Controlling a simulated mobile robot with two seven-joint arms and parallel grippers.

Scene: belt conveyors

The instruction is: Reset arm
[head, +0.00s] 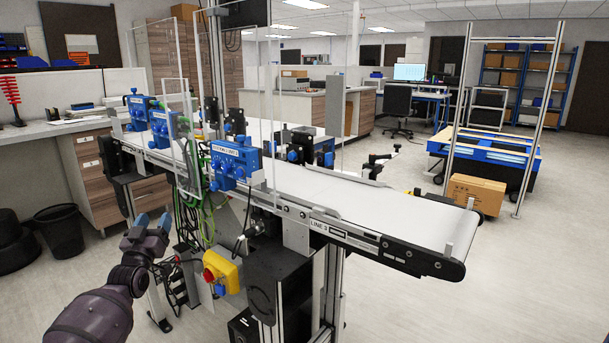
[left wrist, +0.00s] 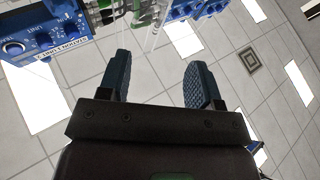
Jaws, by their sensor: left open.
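My left gripper (head: 152,222) is at the lower left of the head view, in front of the conveyor and below its belt level. In the left wrist view its two dark blue fingers (left wrist: 161,80) stand apart with nothing between them. That view looks up at ceiling tiles and lights. My left arm comes in from the lower left corner of the head view. My right gripper is in neither view.
The belt conveyor (head: 376,207) runs from back left to front right, its belt empty at the near end. Blue control boxes (head: 236,163) line its side; one shows in the left wrist view (left wrist: 38,38). A yellow switch box (head: 228,270) hangs below. A cardboard box (head: 473,193) stands behind.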

